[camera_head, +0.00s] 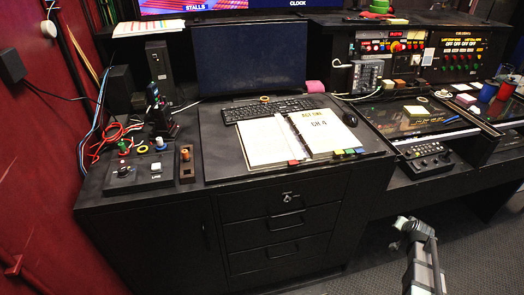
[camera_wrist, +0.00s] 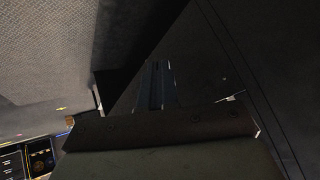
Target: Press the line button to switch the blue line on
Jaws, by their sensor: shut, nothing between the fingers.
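A small black button panel (camera_head: 139,181) sits on the left end of the dark desk in the head view. It carries a dark knob (camera_head: 122,170) and pale square buttons (camera_head: 156,167). Labels are too small to read, so I cannot tell which is the line button or whether a blue line is lit. My gripper (camera_wrist: 156,85) shows dark and dim in the wrist view, shut and empty. My arm is at the lower right of the head view, well away from the panel.
An open binder (camera_head: 270,141), keyboard (camera_head: 275,109) and dark monitor (camera_head: 250,55) occupy the middle desk. A phone-like device on a stand (camera_head: 158,110) and red cables (camera_head: 108,135) are behind the panel. Drawers (camera_head: 285,225) front the desk. Open floor lies right of them.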

